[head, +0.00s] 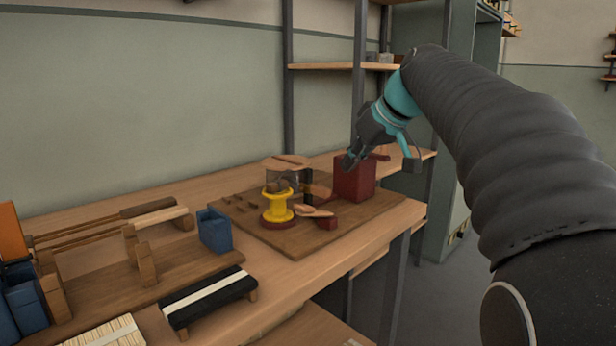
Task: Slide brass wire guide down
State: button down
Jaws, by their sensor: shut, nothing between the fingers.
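My gripper (350,162) is shut and empty at the upper left corner of a dark red block (354,181). I cannot tell if it touches the block. A yellow spool-shaped piece (277,207) stands upright on a dark red round base, on a brown board (300,240). Behind it is a small stand with a round wooden top (285,162) and a dark post. I cannot single out the brass wire guide; small parts around the stand are too small to tell apart.
A blue open box (214,231) stands left of the board. A black brush-like bar with a pale strip (205,298) lies at the front. A wooden rack with rods (140,250) fills the left. Shelf posts stand behind the bench. The board's front right is clear.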

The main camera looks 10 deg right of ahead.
jog(key=w+d+r+n+y, duration=0.1)
jog(key=w+d+r+n, duration=0.15)
jog(key=w, duration=0.25)
send_over(320, 187)
jog(key=s+d, duration=0.1)
jog(key=s, duration=0.1)
jog(key=shift+m, duration=0.35)
jog(key=f, duration=0.6)
jog(key=shift+s+d+f, duration=0.1)
jog(key=shift+d+f, duration=0.1)
jog(key=shift+f, duration=0.05)
notch_tip(320, 187, down, 2)
jog(key=shift+s+d+f+b, duration=0.1)
jog(key=shift+b, duration=0.2)
jog(key=shift+f, duration=0.7)
